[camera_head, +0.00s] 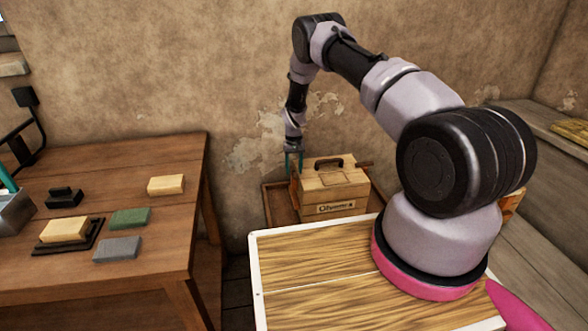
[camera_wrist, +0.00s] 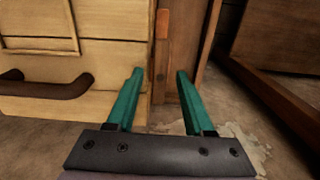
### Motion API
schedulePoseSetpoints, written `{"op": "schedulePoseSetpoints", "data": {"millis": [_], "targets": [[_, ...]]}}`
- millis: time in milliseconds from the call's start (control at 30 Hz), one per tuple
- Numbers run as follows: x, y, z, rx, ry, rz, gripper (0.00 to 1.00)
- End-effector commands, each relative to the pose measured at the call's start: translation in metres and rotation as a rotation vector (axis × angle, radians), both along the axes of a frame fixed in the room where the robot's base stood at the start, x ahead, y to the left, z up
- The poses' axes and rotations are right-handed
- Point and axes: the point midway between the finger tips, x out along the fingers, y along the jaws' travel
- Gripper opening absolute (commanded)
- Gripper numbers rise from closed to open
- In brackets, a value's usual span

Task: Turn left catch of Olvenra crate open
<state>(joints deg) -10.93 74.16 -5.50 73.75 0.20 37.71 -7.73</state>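The Olvenra crate (camera_head: 330,190), pale wood with a dark handle on its lid, stands beyond the white-edged board. In the wrist view its lid (camera_wrist: 110,65) fills the upper left. The left catch (camera_wrist: 162,40), a narrow reddish-brown wooden piece, runs along the crate's edge. In the head view it shows as a brown strip on the crate's left side (camera_head: 294,192). My gripper (camera_head: 294,158) is over that side, pointing down. Its teal fingers (camera_wrist: 160,74) are apart and empty. The catch lies between the fingertips in the picture; I cannot tell whether they reach down around it.
The crate stands in a shallow brown wooden tray (camera_head: 279,210) against the wall. A wooden table (camera_head: 160,215) at left holds several small blocks. The white-edged board (camera_head: 310,275) is in front of the crate. A brown piece (camera_head: 362,164) projects at the crate's right.

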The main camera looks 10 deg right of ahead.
Motion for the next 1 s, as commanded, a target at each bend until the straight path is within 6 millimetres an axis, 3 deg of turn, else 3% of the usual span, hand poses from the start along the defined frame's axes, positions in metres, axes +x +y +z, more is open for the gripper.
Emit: {"op": "schedulePoseSetpoints", "data": {"millis": [267, 700, 1000], "targets": [[0.001, 0.000, 0.013, 0.000, -0.001, 0.000, 0.53], [0.001, 0.000, 0.094, 0.000, -0.002, 0.000, 0.53], [0.000, 0.000, 0.108, 0.000, 0.001, 0.000, 0.53]]}}
